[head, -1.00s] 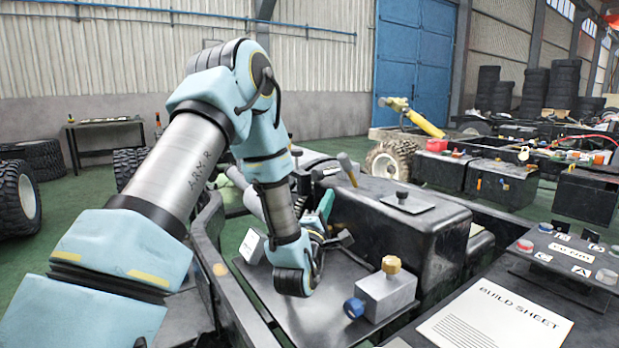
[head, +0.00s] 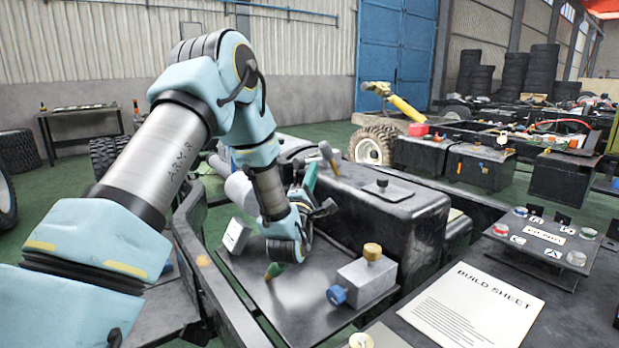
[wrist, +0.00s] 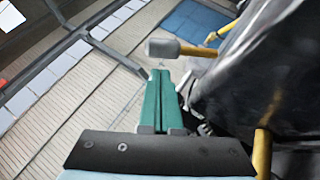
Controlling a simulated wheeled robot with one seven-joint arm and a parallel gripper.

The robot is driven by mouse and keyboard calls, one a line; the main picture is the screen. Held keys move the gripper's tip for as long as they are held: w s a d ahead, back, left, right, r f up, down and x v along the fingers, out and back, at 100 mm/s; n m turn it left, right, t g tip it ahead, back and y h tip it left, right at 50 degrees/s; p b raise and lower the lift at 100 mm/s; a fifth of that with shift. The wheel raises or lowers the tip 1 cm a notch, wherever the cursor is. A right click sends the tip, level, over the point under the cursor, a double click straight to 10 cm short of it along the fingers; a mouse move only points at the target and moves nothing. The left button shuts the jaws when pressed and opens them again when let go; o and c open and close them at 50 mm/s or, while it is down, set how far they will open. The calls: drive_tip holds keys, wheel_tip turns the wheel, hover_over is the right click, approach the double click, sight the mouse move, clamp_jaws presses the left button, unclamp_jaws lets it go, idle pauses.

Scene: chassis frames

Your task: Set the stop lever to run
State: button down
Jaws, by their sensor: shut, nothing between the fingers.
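A grey-ended, tan rod (wrist: 180,49) shows just beyond the fingertips, probably the same lever. My wrist hides the lower left of the housing.
A grey block (head: 365,287) with blue and yellow knobs stands on the metal plate (head: 300,308). A build sheet (head: 465,310) and button panel (head: 540,240) are at right. Frame rails border the plate.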

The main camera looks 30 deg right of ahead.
sight(331, 158)
drive_tip(key=shift+p+x, duration=0.4)
drive_tip(key=shift+x, duration=1.55)
drive_tip(key=shift+d+r, duration=0.1)
